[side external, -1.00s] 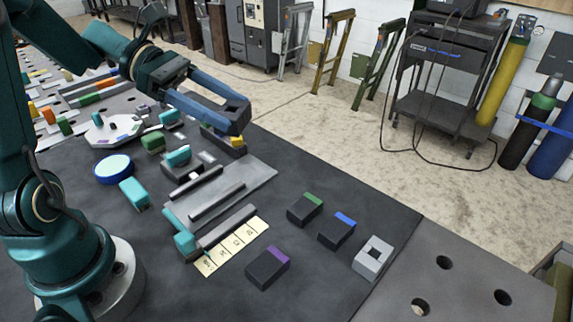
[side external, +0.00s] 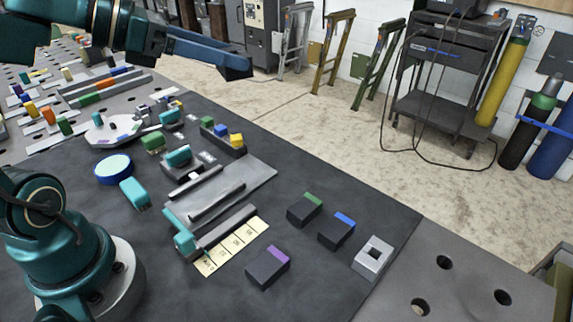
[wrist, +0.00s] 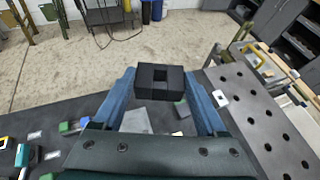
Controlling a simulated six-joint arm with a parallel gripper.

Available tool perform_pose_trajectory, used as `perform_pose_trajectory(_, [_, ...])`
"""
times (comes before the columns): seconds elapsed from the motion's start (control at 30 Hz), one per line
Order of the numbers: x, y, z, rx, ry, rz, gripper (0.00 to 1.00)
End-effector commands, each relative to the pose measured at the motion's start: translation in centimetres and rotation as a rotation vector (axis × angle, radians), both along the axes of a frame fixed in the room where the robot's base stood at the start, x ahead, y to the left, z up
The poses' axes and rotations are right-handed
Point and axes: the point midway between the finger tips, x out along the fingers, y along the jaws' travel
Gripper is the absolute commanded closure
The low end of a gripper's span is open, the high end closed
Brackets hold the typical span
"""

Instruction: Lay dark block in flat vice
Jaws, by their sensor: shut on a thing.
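My gripper (side external: 236,66) is high above the far side of the bench mat in the side view. In the side view the block is hard to tell from the fingers. A grey plate with low parallel bars (side external: 262,174), which looks like the flat vice, lies on the mat below my gripper. Its bars (side external: 218,201) stand apart with a bare strip between them. A teal handle (side external: 183,242) is at the near left end.
A pale strip with marks (side external: 238,243) lies beside the bars. Dark blocks with green (side external: 304,210), blue (side external: 336,232) and purple (side external: 267,269) ends stand to the right, near a light block with a square hole (side external: 371,264). A dark holder with coloured blocks (side external: 226,142) is behind the plate.

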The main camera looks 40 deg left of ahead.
Motion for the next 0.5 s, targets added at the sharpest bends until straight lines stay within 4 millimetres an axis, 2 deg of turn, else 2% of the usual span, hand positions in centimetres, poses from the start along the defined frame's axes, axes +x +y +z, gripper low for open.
perform_pose_trajectory(0.13, [0.2,0.7,-0.2,-0.002,0.001,0.052,1.0])
perform_pose_trajectory(0.27, [0.2,0.3,-1.1,-0.005,0.005,0.01,1.0])
perform_pose_trajectory(0.5, [-0.7,-2.8,-4.4,-0.012,0.013,-0.324,1.0])
